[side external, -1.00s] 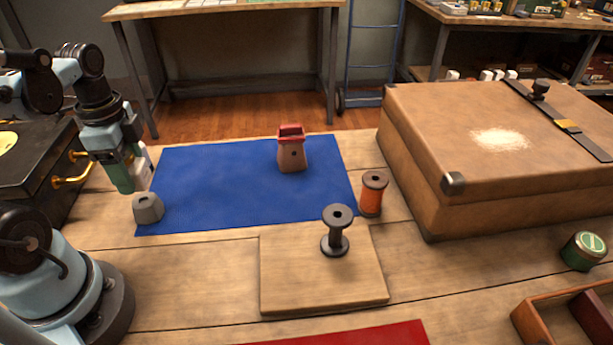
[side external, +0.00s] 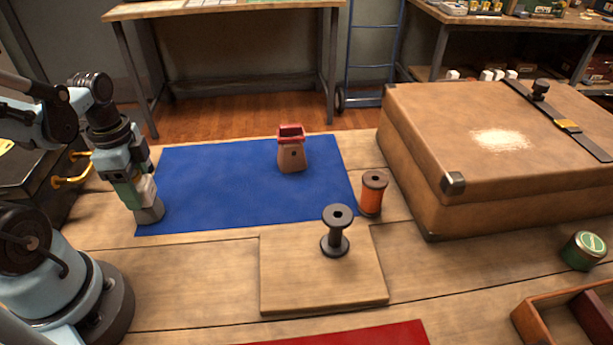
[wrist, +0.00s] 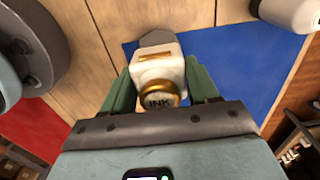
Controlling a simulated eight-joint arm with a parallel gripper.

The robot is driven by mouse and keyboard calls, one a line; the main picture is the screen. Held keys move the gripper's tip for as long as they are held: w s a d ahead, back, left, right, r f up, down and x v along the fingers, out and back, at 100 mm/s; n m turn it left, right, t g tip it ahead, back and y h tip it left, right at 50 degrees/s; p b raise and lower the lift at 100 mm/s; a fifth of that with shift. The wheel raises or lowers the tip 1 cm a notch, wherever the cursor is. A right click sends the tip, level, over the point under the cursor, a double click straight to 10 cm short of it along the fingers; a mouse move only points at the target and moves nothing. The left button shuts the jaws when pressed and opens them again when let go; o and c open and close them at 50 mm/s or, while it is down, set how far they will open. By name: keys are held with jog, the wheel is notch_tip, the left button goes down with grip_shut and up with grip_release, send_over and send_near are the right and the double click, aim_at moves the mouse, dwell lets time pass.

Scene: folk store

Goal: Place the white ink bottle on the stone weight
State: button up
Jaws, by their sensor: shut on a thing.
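My gripper (side external: 136,194) is at the left of the side external view, pointing down, just above the stone weight (side external: 150,213). In the wrist view its green fingers are shut on the white ink bottle (wrist: 160,68), which has a gold cap marked INK. The bottle shows partly in the side external view (side external: 149,189). The grey stone weight (wrist: 156,38) shows just beyond the bottle in the wrist view. It sits on the near left corner of the blue mat (side external: 230,190). Whether bottle and weight touch is hard to tell.
A red-topped, tan tapered object (side external: 291,152) stands on the mat. An orange spool (side external: 373,195) stands by its right edge. A black spool (side external: 337,232) stands on a wooden board (side external: 300,285). A large brown case (side external: 470,150) fills the right side.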

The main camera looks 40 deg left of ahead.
jog(key=shift+f, duration=0.1)
jog(key=o, duration=1.1)
notch_tip(320, 180, up, 12)
jog(key=w+d+f+n+t, duration=0.1)
jog(key=w+d+n+t, duration=0.1)
jog(key=w+d+n, duration=0.1)
jog(key=w+d+f+n+t, duration=0.1)
jog(key=w+d+n+t, duration=0.1)
jog(key=w+d+n, duration=0.1)
jog(key=w+d+f+n+t, duration=0.1)
jog(key=w+d+n+t, duration=0.2)
jog(key=w+d, duration=0.1)
jog(key=shift+d+f, duration=0.1)
jog(key=shift+d, duration=0.2)
